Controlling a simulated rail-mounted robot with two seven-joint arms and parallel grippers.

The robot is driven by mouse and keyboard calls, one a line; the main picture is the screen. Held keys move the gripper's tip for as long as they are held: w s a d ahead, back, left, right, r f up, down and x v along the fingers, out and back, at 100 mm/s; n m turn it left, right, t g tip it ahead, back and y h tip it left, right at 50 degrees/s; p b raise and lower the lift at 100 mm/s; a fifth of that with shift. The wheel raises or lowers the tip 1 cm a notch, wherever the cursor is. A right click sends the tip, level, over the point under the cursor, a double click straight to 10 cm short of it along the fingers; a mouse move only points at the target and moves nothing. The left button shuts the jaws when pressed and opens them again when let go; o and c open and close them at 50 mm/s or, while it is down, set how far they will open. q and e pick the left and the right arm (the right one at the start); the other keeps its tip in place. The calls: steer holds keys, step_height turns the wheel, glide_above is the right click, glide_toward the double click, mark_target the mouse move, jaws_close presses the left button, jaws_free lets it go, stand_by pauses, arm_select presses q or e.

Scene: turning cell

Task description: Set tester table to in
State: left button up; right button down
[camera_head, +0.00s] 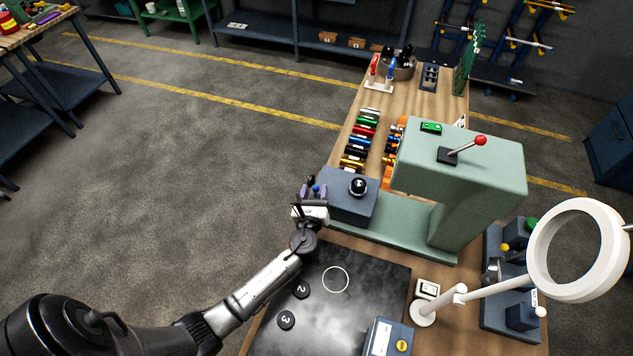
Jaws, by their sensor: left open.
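The tester (465,175) is a pale green machine with a C-shaped body on the wooden bench. Its table looks to be the blue-grey block (338,203) with a round black knob (358,186) on top. The block sits at the left end of the green base (400,222), out to the left of the upper body. My left gripper (314,192) is open at the block's left side, beside its left edge. I cannot tell whether it touches the block. My right gripper is not in view.
A red-knobbed lever (480,141) stands on top of the tester. A ring lamp (578,250) stands at the right. A dark plate (370,300) with numbered black discs lies in front. Colored cylinders (361,140) line the bench behind. The floor to the left is clear.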

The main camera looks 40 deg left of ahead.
mark_target(363, 191)
arm_select(q)
steer(key=shift+x, duration=1.65)
steer(key=shift+c, duration=0.5)
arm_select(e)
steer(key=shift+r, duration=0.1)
arm_select(q)
jaws_close()
